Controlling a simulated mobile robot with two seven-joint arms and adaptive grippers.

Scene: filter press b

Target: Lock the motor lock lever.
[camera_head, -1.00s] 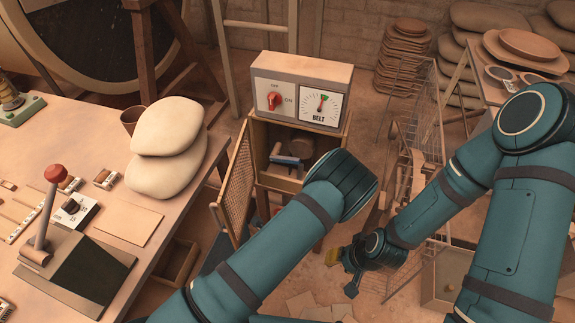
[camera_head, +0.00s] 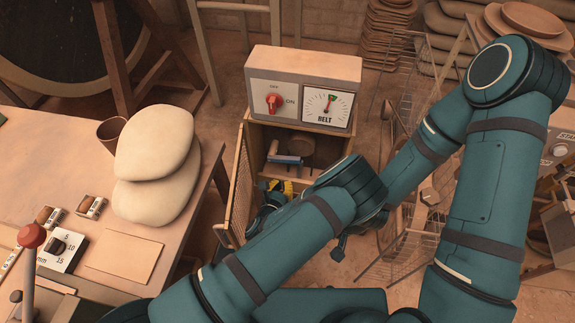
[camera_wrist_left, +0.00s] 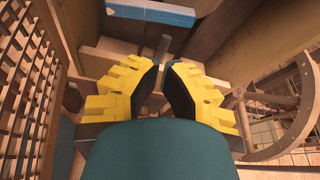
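What I take for the motor lock lever is a blue handle (camera_head: 286,159) in the open cabinet under the belt box. In the left wrist view it is a blue bar (camera_wrist_left: 150,12) at the top, with a short grey rod (camera_wrist_left: 163,47) below it. My left gripper (camera_head: 277,186) is low at the cabinet opening, below the handle, partly hidden by my arm. Its yellow, dark-padded fingers (camera_wrist_left: 163,68) have a narrow gap with nothing between them, apart from the handle. My right gripper (camera_head: 341,246) is mostly hidden behind my left arm.
A mesh door (camera_head: 238,190) stands open close left of my left gripper. The belt box (camera_head: 303,88) with red knob and dial sits on the cabinet. A table (camera_head: 60,145) with two pale sacks (camera_head: 155,165) stands left. A wire rack (camera_head: 405,240) is on the right.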

